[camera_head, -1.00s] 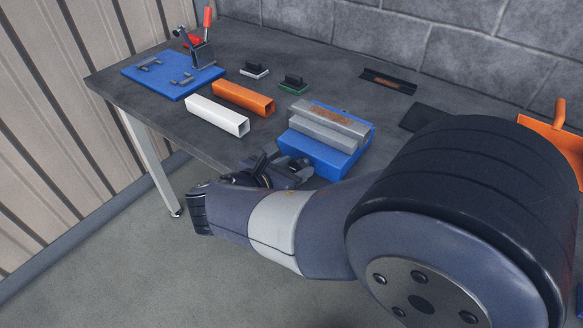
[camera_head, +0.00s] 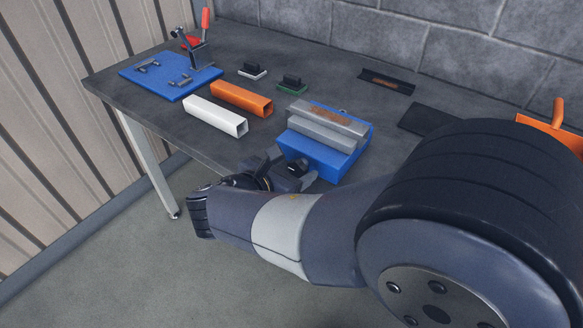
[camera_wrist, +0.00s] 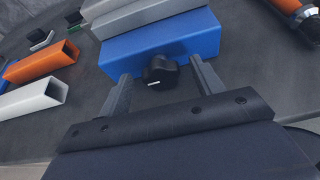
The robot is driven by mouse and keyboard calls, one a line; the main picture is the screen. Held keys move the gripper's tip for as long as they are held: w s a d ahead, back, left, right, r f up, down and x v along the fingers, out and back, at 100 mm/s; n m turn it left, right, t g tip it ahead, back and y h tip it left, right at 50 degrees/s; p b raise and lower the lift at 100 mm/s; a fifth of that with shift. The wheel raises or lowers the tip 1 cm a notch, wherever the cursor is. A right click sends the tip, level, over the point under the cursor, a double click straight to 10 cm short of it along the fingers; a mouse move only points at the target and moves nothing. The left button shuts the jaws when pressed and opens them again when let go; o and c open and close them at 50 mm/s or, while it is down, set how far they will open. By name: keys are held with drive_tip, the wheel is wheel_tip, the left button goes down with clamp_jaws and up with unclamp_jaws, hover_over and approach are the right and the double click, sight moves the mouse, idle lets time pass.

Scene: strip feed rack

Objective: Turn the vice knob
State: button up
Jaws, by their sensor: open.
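The blue vice (camera_head: 325,152) with grey jaws (camera_head: 325,122) stands near the front edge of the table. In the wrist view the vice's blue body (camera_wrist: 165,45) faces me, with a black knob (camera_wrist: 160,73) on its front that carries a white mark. My gripper (camera_wrist: 158,80) is open, with one finger on each side of the knob. Gaps show between the fingers and the knob, so they look apart from it. In the head view my gripper (camera_head: 282,167) is at the vice's front, and the knob is hard to make out there.
A white square tube (camera_head: 215,116) and an orange square tube (camera_head: 241,98) lie left of the vice. Behind are two black-handled blocks (camera_head: 292,84) and a dark tray (camera_head: 387,81). A blue plate (camera_head: 172,82) with a red-handled clamp (camera_head: 204,45) is at far left.

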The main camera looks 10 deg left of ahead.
drive_tip(key=p+v, duration=0.1)
drive_tip(key=v, duration=0.9)
drive_tip(key=shift+s+a, duration=0.2)
drive_tip(key=shift+s, duration=0.2)
drive_tip(key=shift+r, duration=0.1)
drive_tip(key=b+x, duration=0.1)
drive_tip(key=x, duration=1)
drive_tip(key=shift+r, duration=0.1)
drive_tip(key=shift+s, duration=0.1)
